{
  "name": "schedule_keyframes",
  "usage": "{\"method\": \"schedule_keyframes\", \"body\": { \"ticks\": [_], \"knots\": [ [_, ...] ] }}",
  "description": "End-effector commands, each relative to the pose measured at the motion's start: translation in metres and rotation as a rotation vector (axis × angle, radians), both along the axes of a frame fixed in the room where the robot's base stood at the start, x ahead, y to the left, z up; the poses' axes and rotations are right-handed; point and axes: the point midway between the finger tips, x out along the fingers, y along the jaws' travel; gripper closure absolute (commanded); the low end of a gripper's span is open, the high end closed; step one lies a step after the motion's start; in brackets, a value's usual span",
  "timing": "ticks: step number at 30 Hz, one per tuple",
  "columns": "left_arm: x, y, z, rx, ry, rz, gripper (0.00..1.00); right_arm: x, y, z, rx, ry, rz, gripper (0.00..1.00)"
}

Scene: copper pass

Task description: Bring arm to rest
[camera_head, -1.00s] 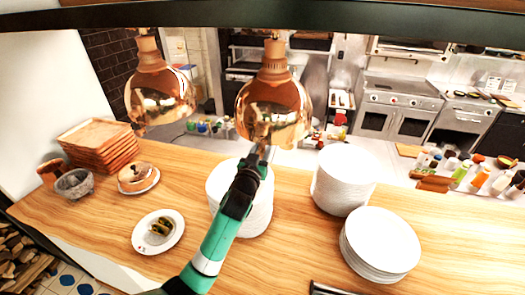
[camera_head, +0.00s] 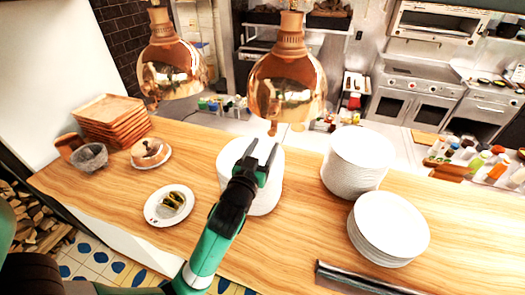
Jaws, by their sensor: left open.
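My left gripper (camera_head: 261,160) is open and empty, with its two dark fingers apart. It is in front of the middle stack of white plates (camera_head: 268,196) and hides part of it. My green and black left arm comes up from the lower part of the view. I cannot tell whether the fingers touch the plates. My right gripper does not show.
Two copper lamps (camera_head: 286,86) (camera_head: 172,67) hang above the wooden counter (camera_head: 300,243). More plate stacks (camera_head: 357,162) (camera_head: 388,228) stand at right.

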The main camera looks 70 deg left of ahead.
Motion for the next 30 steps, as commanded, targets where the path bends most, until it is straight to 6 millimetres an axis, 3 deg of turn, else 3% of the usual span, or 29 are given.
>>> {"method": "schedule_keyframes", "body": {
  "ticks": [6,23,26,29,30],
  "knots": [
    [-0.008,-0.008,0.001,0.000,0.000,0.001,0.39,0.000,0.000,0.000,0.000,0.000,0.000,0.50],
    [-0.003,-0.015,0.007,0.002,-0.006,-0.017,0.39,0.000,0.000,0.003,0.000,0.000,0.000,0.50],
    [0.014,-0.032,0.039,0.019,-0.057,-0.063,0.39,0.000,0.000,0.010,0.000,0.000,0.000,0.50],
    [0.037,-0.064,0.101,0.041,-0.169,-0.149,0.39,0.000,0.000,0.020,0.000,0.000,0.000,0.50],
    [0.045,-0.082,0.130,0.045,-0.229,-0.199,0.39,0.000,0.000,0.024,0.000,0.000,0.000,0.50]
  ]
}}
